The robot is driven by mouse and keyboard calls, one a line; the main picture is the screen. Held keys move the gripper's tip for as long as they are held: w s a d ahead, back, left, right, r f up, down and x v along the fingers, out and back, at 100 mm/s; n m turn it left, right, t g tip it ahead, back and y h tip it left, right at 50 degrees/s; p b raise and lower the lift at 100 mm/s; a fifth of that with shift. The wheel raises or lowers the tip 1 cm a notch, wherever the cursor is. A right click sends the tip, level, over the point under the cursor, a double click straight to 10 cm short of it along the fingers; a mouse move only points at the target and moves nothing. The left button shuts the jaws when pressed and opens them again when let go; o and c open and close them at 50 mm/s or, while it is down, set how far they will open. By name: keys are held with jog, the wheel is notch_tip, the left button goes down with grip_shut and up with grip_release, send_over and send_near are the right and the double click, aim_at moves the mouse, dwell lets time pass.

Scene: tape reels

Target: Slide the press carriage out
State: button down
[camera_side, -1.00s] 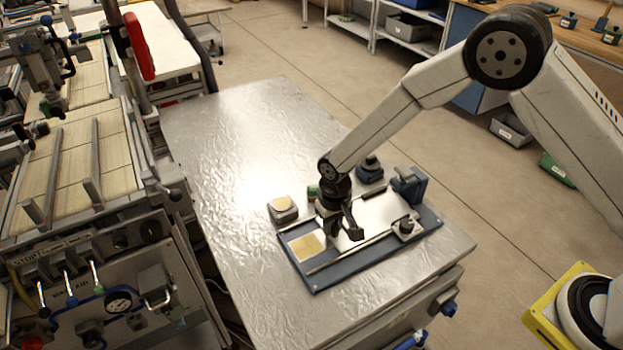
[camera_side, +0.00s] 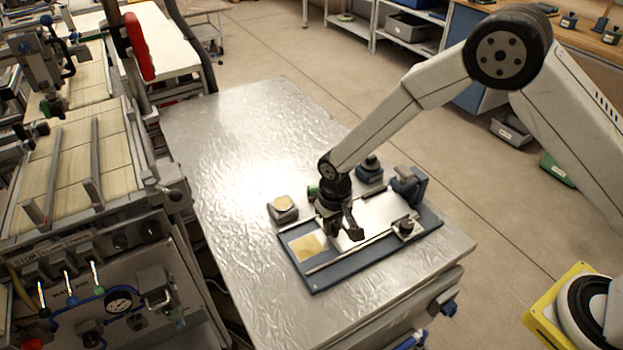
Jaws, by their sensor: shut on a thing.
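The press fixture has a dark blue base plate (camera_side: 331,279) lying on the metal table, with a thin rail along its near side. The press carriage (camera_side: 375,211) appears as a flat silver plate on that base. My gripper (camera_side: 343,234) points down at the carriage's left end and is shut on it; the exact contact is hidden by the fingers. A yellowish square patch (camera_side: 306,247) lies on the base just left of the gripper.
A dark block (camera_side: 408,185) stands at the fixture's right end, and a knobbed clamp (camera_side: 406,227) sits on the rail. A small box with a yellowish top (camera_side: 283,209) and a dark round-topped unit (camera_side: 370,170) stand behind. The table's (camera_side: 225,135) left and far areas are clear.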

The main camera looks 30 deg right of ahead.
aim_at(303, 249)
dwell(0.6)
jog(key=a, duration=0.7)
jog(key=shift+w+a, duration=0.1)
jog(key=shift+a, duration=0.2)
jog(key=c, duration=0.8)
grip_release()
jog(key=shift+a, duration=0.1)
jog(key=shift+c, duration=0.2)
jog(key=shift+r, duration=0.15)
notch_tip(303, 249, up, 8)
jog(key=shift+f, duration=0.2)
jog(key=shift+d, duration=0.3)
